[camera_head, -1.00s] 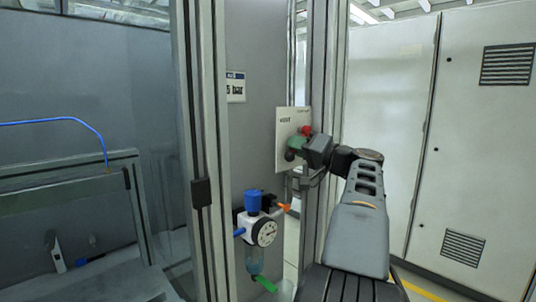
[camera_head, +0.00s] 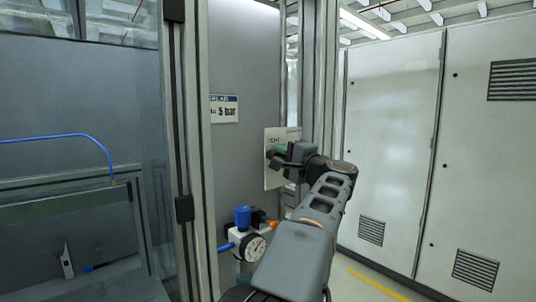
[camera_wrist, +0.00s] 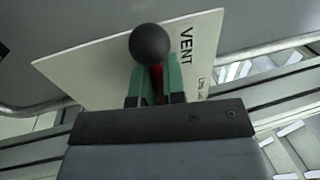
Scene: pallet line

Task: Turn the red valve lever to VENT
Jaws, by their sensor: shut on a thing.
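The red valve lever (camera_wrist: 157,84) shows in the wrist view as a narrow red strip between the green fingers of my gripper (camera_wrist: 156,78). A black ball knob (camera_wrist: 149,44) sits at its end, just past the fingertips. My gripper is shut on the lever. Behind it is a white label plate (camera_wrist: 95,72) with the word VENT (camera_wrist: 186,45) to the right of the knob; a second word is partly cut off. In the head view my gripper (camera_head: 281,152) is in front of the plate (camera_head: 273,179), and the red of the lever is hidden.
A pressure regulator with a blue knob (camera_head: 242,217) and round gauge (camera_head: 254,247) is below, close to my arm. A "5 bar" sign (camera_head: 224,110) is on the grey panel (camera_head: 245,60). White cabinets (camera_head: 395,130) stand at right, with floor before them.

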